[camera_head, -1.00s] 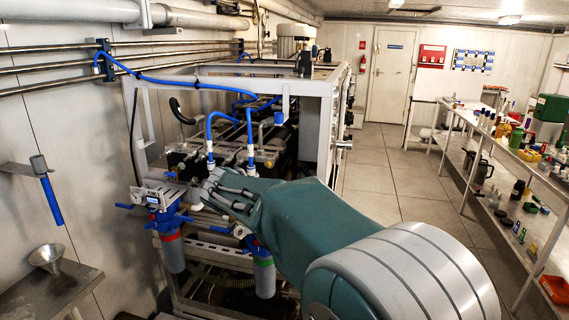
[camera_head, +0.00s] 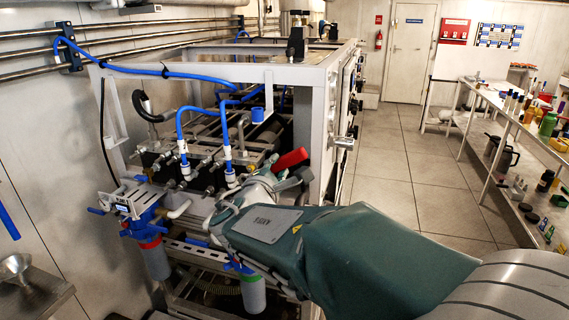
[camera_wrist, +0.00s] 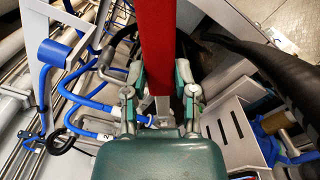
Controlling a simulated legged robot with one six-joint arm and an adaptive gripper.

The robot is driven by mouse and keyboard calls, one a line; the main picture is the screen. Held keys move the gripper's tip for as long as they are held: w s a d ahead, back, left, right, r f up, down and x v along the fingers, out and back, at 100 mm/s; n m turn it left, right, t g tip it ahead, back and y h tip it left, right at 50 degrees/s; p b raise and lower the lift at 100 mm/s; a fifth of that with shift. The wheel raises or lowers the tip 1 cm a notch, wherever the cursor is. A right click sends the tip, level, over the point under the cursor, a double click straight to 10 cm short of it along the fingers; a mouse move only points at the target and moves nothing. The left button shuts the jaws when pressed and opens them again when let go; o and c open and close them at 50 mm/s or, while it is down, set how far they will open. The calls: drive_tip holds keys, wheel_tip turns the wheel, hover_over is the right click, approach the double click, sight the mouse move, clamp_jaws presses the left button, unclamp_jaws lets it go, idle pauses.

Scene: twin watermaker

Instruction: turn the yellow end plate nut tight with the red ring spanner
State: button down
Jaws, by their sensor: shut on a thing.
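The red spanner (camera_head: 291,158) shows as a short red handle above my wrist, by the near right post of the rack frame. In the wrist view its broad red bar (camera_wrist: 157,45) runs up from between my fingers and out of the top edge. My gripper (camera_wrist: 160,82) is shut on this bar, one finger on each side. In the head view my gripper (camera_head: 268,182) is partly hidden by my own wrist. The spanner's ring end is not visible. I cannot make out the yellow end plate nut in either view.
A grey frame (camera_head: 262,75) surrounds the pump rack with blue hoses (camera_head: 180,120). Blue filter housings (camera_head: 152,235) hang at its left front. A shelf (camera_head: 530,130) with bottles and tools stands at the right. The tiled floor between is clear.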

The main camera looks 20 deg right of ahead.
drive_tip(key=x, duration=0.3)
drive_tip(key=shift+a, duration=0.1)
drive_tip(key=shift+w+a+r, duration=0.1)
drive_tip(key=shift+a, duration=0.5)
drive_tip(key=shift+w+a+r, duration=0.1)
drive_tip(key=shift+a, duration=0.55)
drive_tip(key=shift+d, duration=0.65)
drive_tip(key=shift+s+a, duration=0.2)
drive_tip(key=shift+a, duration=0.05)
drive_tip(key=shift+s+d, duration=0.1)
drive_tip(key=shift+d, duration=0.3)
drive_tip(key=shift+x, duration=1.05)
